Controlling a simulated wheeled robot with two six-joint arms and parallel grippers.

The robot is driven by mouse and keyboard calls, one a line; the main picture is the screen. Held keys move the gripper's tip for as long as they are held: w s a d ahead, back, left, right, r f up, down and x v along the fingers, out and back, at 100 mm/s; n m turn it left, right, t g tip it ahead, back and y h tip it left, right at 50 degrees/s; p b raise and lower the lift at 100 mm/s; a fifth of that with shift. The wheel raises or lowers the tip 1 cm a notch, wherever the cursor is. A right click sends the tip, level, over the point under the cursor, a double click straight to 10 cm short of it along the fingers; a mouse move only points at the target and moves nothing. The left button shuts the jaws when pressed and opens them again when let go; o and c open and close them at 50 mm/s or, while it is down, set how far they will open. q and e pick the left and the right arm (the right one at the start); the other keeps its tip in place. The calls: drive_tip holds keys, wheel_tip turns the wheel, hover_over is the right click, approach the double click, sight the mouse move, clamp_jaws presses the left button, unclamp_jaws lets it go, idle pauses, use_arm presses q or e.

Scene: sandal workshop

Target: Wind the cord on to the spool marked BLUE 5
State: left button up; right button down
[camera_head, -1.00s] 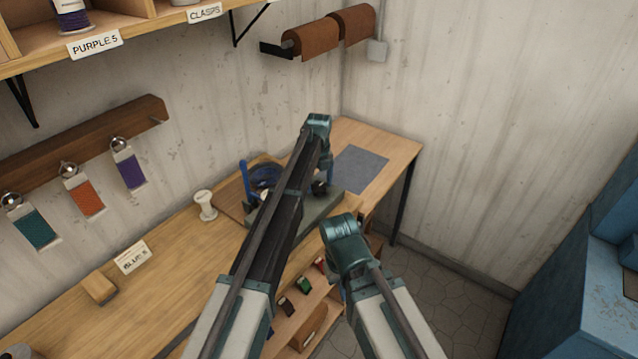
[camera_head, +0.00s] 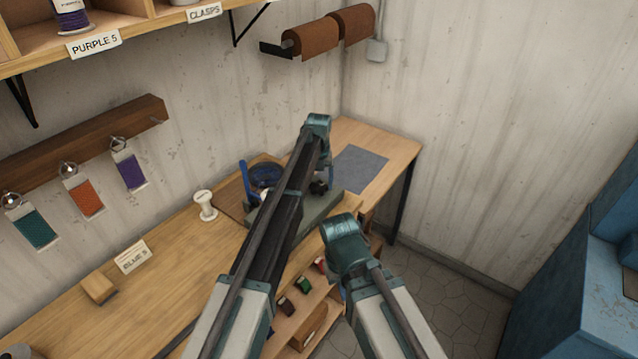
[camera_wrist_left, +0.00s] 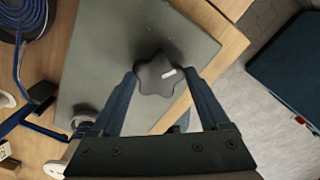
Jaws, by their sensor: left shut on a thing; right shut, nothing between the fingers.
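My left gripper (camera_head: 321,182) is at the winder on the bench. In the left wrist view it is shut on a black star-shaped knob (camera_wrist_left: 158,74) above the winder's grey-green base plate (camera_wrist_left: 110,55); the plate also shows in the head view (camera_head: 325,207). A coil of blue cord (camera_head: 264,176) lies at the winder's left; its strands also show in the wrist view (camera_wrist_left: 22,18). A bare white spool (camera_head: 205,206) stands left of the winder. The BLUE 5 label (camera_head: 133,257) stands on the bench. My right gripper (camera_head: 346,282) is low at the bench front, shut and empty, its fingertips mostly hidden.
A blue upright (camera_head: 243,178) rises by the coil. A wooden block (camera_head: 99,287) lies near the label. Colored cord samples (camera_head: 83,197) hang on the wall. A grey mat (camera_head: 360,168) lies at the bench's far end. Small colored spools (camera_head: 303,285) sit on a shelf below.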

sight(319, 186)
use_arm(q)
drive_tip(key=o, duration=1.2)
drive_tip(key=shift+r, duration=0.15)
wheel_tip(319, 186, up, 14)
drive_tip(key=p, duration=1.3)
drive_tip(key=shift+f+p, duration=0.25)
drive_tip(key=shift+p, duration=0.15)
